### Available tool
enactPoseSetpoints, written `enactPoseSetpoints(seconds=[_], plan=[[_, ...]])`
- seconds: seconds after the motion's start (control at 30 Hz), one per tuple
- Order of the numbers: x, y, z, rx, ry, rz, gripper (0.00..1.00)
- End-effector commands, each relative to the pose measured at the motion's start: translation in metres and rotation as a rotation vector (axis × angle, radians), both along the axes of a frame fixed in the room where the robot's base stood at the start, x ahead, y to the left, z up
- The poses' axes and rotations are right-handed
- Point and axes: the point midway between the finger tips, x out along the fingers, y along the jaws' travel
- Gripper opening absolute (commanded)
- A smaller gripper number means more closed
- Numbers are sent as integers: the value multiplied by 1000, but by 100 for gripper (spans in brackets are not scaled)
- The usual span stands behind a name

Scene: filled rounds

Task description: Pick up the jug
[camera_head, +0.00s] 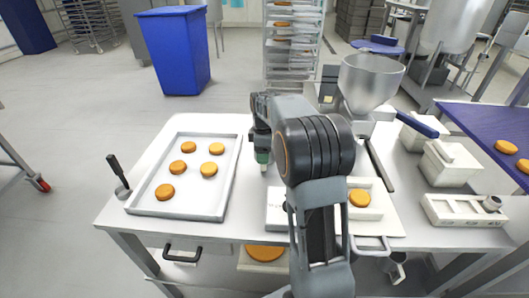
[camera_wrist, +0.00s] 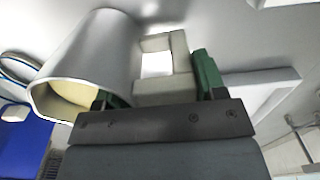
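The jug (camera_wrist: 92,52) is a grey metal cylinder with a pale yellow inside, seen in the wrist view with its open mouth toward the lower left. Its squared, light grey handle (camera_wrist: 164,90) lies between the two green fingers of my gripper (camera_wrist: 158,90). The right finger is close beside the handle; I cannot tell if it touches. The left finger is partly hidden by the jug's rim. The fingers are spread apart. In the head view my gripper (camera_head: 262,157) is low over the table, and my arm hides the jug.
A tray (camera_head: 228,184) with several orange rounds lies on the table's left. A metal hopper (camera_head: 371,84) stands at the back right. White boxes (camera_head: 450,163) and a holder (camera_head: 462,211) are at the right. A blue bin (camera_head: 178,60) stands on the floor beyond.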

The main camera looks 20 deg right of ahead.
Motion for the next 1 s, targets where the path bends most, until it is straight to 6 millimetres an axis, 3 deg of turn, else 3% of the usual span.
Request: enactPoseSetpoints(seconds=[0.43,0.77,1.0], plan=[[0,0,0,1,2,0,19],[0,0,4,0,-2,0,18],[1,0,28,-2,-5,0,18]])
